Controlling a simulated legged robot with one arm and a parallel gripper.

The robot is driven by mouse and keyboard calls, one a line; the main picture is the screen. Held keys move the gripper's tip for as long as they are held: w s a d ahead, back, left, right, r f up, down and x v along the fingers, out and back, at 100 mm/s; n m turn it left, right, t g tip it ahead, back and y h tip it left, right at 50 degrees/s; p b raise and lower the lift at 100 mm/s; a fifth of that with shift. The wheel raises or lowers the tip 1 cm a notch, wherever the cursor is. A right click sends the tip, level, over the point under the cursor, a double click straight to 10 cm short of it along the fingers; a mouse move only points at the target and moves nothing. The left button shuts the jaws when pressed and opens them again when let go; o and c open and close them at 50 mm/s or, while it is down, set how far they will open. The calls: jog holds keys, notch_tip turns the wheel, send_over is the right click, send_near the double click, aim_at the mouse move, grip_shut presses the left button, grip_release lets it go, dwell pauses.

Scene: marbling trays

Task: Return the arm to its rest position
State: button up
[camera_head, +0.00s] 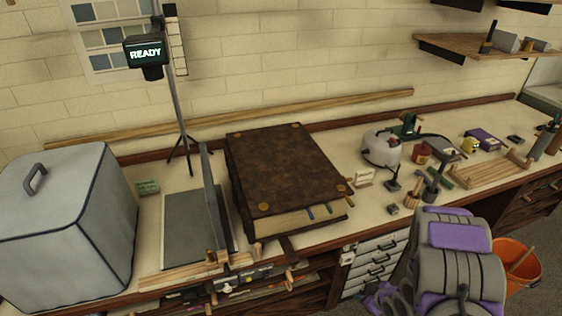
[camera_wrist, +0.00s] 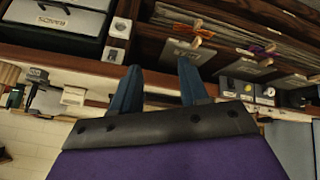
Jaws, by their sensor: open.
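My gripper (camera_wrist: 160,66) shows in the wrist view as two dark blue fingers spread apart, with nothing between them. The fingers are seen against the front of the workbench, near its wooden edge and drawers. In the head view my grey and purple arm (camera_head: 455,255) is at the lower right, in front of the bench. The fingertips cannot be made out there.
The workbench holds a large brown book (camera_head: 285,170), a grey covered box (camera_head: 65,225), a stand with a "READY" display (camera_head: 146,54) and small tools at right. White drawers (camera_head: 375,265) are below. An orange bucket (camera_head: 515,268) stands right of my arm.

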jog(key=d+r+m+g+h, duration=0.2)
jog(key=d+r+h, duration=0.25)
jog(key=r, duration=0.65)
jog(key=s+a+r+m+g+b, duration=0.1)
jog(key=s+r+m+g, duration=0.15)
jog(key=s+r, duration=0.5)
jog(key=s+a+r+m+g+y, duration=0.1)
jog(key=s+a+r+m+g, duration=0.1)
jog(key=s+a+r, duration=0.5)
jog(key=s+a+r+m+g+y+b, duration=0.1)
jog(key=s+a+r+m+g, duration=0.1)
jog(key=s+a+r, duration=0.6)
jog(key=s+a, duration=0.2)
jog(key=s, duration=0.5)
jog(key=shift+s+a, duration=0.2)
jog(key=shift+a, duration=0.05)
jog(key=shift+w, duration=0.1)
